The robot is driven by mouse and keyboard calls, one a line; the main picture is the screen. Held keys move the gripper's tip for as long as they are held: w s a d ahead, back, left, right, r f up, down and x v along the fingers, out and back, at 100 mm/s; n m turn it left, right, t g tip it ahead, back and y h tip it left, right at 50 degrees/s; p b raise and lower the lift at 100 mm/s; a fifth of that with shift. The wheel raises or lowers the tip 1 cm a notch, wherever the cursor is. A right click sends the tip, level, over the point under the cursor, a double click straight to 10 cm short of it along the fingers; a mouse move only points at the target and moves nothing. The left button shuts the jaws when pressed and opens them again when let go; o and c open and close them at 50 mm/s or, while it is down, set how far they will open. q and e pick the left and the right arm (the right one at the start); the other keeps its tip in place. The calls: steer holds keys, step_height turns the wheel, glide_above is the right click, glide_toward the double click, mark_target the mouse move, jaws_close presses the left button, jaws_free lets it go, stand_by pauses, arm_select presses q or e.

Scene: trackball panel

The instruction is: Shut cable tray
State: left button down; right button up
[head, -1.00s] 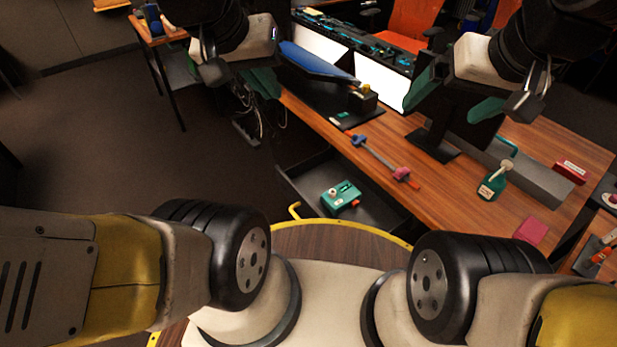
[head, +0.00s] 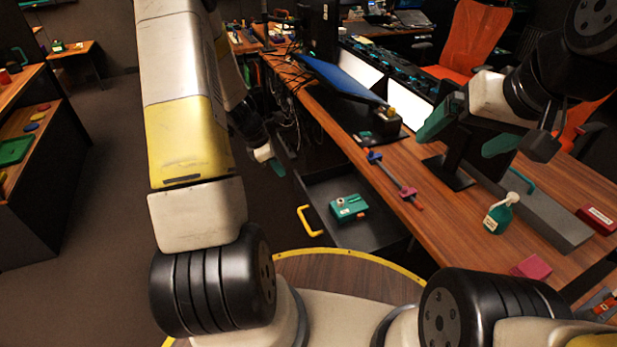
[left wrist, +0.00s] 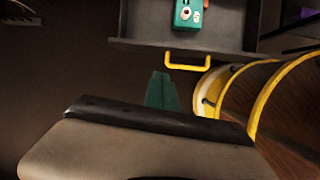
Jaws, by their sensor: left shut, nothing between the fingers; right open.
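The cable tray (head: 375,236) is a dark open drawer under the wooden desk, pulled out, with a yellow handle (head: 309,221) on its front. A green device (head: 349,207) lies inside it. In the left wrist view the yellow handle (left wrist: 187,61) is just beyond my left gripper (left wrist: 162,92), with the tray front (left wrist: 150,47) behind it. My left gripper (head: 272,163) is shut and empty, apart from the handle, near the tray's far left corner in the head view. My right gripper (head: 462,132) is open and empty above the desk.
The desk (head: 455,215) carries a clamp bar (head: 392,176), a green spray bottle (head: 500,214), a pink block (head: 531,267), a red box (head: 598,219) and monitors. A shelf unit (head: 40,150) stands at far left. Floor left of the tray is clear.

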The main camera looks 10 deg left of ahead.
arm_select(q)
steer(key=w+d+f, duration=0.1)
steer(key=d+f, duration=0.1)
steer(key=f, duration=0.4)
steer(key=w+d+f+n, duration=0.1)
steer(key=w+d+f, duration=0.1)
steer(key=f, duration=0.4)
steer(key=shift+w+d+f+n, duration=0.2)
steer(key=shift+d+f+n, duration=0.1)
steer(key=shift+d, duration=0.5)
steer(key=w+d, duration=1.1)
steer(key=d, duration=0.4)
steer(key=shift+d, duration=0.4)
steer(key=shift+a, duration=0.1)
